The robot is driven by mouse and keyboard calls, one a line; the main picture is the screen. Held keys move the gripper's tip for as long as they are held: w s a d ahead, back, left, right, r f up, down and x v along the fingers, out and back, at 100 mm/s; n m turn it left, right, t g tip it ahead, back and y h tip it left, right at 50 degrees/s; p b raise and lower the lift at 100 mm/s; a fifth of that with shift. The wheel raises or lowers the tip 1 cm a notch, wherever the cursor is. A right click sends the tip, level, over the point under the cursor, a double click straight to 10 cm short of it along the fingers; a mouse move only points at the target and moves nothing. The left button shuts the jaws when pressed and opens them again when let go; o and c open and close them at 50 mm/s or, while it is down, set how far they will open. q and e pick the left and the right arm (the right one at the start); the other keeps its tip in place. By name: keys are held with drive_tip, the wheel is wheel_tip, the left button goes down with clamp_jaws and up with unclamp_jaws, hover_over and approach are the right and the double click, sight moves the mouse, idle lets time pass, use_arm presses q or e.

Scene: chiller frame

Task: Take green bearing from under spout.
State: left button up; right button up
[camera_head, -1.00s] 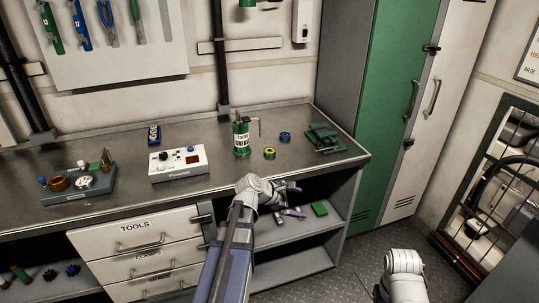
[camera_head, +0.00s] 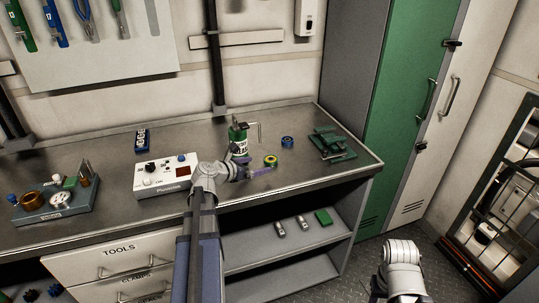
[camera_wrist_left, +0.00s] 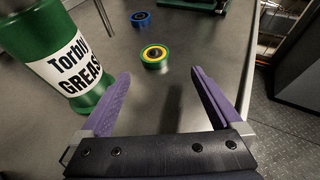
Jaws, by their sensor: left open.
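The green bearing (camera_head: 271,161), a green ring with a yellow inner ring, lies flat on the bench to the right of the green grease can (camera_head: 238,139). It also shows in the left wrist view (camera_wrist_left: 154,57), ahead of my fingers. The can's spout (camera_head: 259,133) stands on its right side, behind the bearing in the head view. My left gripper (camera_head: 262,171) is open with purple fingers, low over the bench in front of the bearing and apart from it. In the left wrist view the gripper (camera_wrist_left: 165,85) has nothing between its fingers. My right gripper is out of view.
A blue bearing (camera_head: 287,142) lies behind and right of the green one. Green metal parts (camera_head: 332,142) lie at the bench's right end. A white control box (camera_head: 166,175) stands left of the can. The bench front right is clear.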

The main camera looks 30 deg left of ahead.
sight(271, 159)
use_arm(q)
drive_tip(key=shift+w+a+r, duration=0.1)
drive_tip(key=shift+w+a, duration=0.2)
drive_tip(key=shift+a, duration=0.1)
drive_tip(key=shift+b+x, duration=0.5)
drive_tip(key=shift+x, duration=0.7)
drive_tip(key=shift+w+d, duration=0.1)
drive_tip(key=shift+w, duration=0.05)
drive_tip(key=b+x, duration=0.1)
drive_tip(key=x, duration=0.4)
drive_tip(key=shift+w+b, duration=0.15)
drive_tip(key=shift+b, duration=0.25)
drive_tip(key=shift+r, duration=0.15)
drive_tip(key=shift+c, duration=0.5)
clamp_jaws()
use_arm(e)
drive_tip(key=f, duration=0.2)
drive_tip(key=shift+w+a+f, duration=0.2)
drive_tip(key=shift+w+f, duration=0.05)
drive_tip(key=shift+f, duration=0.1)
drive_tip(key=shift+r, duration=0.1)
